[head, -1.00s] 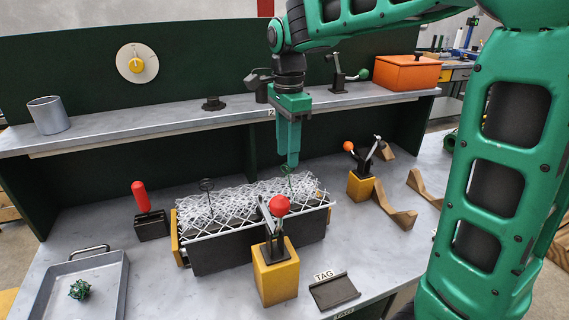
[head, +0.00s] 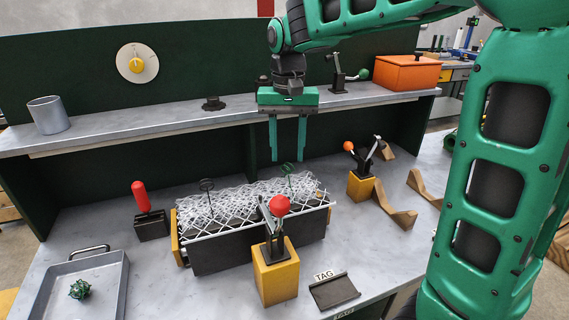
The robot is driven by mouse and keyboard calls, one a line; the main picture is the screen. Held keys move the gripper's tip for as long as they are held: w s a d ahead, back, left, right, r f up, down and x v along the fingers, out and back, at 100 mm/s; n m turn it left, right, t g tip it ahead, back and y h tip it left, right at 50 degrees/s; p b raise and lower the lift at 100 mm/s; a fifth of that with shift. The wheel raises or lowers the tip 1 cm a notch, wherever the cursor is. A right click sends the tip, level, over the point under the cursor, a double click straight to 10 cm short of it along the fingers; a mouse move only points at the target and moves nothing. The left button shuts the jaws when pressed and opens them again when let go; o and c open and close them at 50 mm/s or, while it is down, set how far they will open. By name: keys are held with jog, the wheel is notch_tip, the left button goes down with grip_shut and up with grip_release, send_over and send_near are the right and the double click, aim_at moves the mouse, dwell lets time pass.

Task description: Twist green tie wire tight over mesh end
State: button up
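The white wire mesh (head: 237,208) lies over a dark block between yellow end plates. A thin green tie wire (head: 289,181) stands up from the mesh near its right end, with a loop at its top. A similar dark wire (head: 208,192) with a loop stands near the left end. My gripper (head: 288,158) hangs above the right wire, fingers pointing down and apart, with nothing held. Its fingertips are just above the wire's loop. The exact gap, and whether the wire is twisted tight, cannot be told.
Toggle clamps with a red knob (head: 279,205) and an orange knob (head: 348,146) stand on yellow blocks in front and right. A red-handled tool (head: 141,198) stands left. A tray (head: 112,287) holds a green tangle (head: 79,289). The shelf (head: 170,128) runs behind.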

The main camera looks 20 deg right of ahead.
aim_at(288, 163)
jog(key=n, duration=0.9)
jog(key=shift+n, duration=0.4)
jog(key=shift+f, duration=2)
jog(key=c, duration=0.9)
jog(key=m, duration=0.4)
jog(key=shift+d, duration=0.1)
jog(key=m, duration=0.7)
jog(key=shift+m, duration=0.3)
